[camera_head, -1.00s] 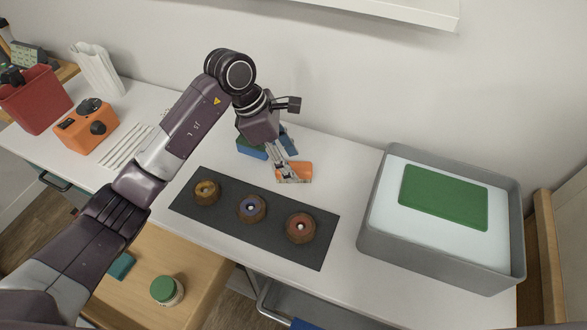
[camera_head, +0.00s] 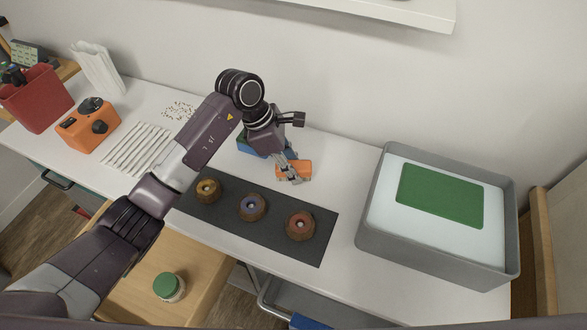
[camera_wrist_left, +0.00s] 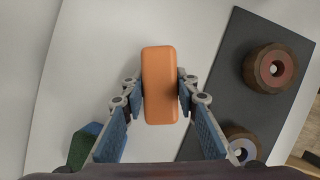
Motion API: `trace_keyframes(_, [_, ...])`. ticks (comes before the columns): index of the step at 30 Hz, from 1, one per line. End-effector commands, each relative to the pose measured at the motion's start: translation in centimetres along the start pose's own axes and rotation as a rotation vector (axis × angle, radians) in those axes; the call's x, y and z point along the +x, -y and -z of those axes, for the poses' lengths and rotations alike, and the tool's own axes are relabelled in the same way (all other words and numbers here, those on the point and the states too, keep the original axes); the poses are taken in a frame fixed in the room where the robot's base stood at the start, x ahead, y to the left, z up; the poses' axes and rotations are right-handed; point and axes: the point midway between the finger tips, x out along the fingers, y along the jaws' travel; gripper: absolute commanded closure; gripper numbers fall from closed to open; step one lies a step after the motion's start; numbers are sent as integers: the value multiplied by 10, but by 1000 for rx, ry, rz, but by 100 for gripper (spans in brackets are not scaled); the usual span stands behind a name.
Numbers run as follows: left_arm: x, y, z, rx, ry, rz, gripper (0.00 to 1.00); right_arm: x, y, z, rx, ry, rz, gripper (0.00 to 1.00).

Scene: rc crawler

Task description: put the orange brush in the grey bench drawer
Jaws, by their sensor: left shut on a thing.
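The orange brush (camera_head: 297,168) shows as a small orange block on the white bench, behind the dark mat. My left gripper (camera_head: 293,173) is shut on it from above. In the left wrist view, the brush (camera_wrist_left: 159,70) stands between the two fingertips (camera_wrist_left: 160,92), which touch its long sides. I cannot tell whether it still rests on the bench. A grey drawer (camera_head: 285,297) with a rail handle shows below the bench's front edge; a blue thing lies partly in view there. My right gripper is not in view.
The dark mat (camera_head: 285,242) holds three ring-shaped brown parts, close to the gripper. A blue and green block (camera_head: 252,146) lies beside the brush. A grey bin (camera_head: 371,238) with a green pad stands at right. A jar with a green lid (camera_head: 167,286) stands on wood below.

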Motion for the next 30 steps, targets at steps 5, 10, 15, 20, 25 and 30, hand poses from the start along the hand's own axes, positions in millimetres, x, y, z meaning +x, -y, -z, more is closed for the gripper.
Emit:
trace_keyframes(5, [-1, 0, 0, 0, 1, -1, 100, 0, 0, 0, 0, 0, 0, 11])
trace_keyframes(10, [-6, -1, -2, 2, 1, -2, 100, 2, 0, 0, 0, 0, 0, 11])
trace_keyframes(15, [-25, -2, -10, 4, 0, -6, 100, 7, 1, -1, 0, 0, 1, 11])
trace_keyframes(20, [-60, -2, -25, 5, 0, -9, 100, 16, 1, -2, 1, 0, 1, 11])
trace_keyframes(25, [-108, -2, -44, 5, -1, -9, 100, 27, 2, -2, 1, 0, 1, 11])
trace_keyframes(30, [-147, -1, -61, 2, 0, -6, 100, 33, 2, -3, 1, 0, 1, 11])
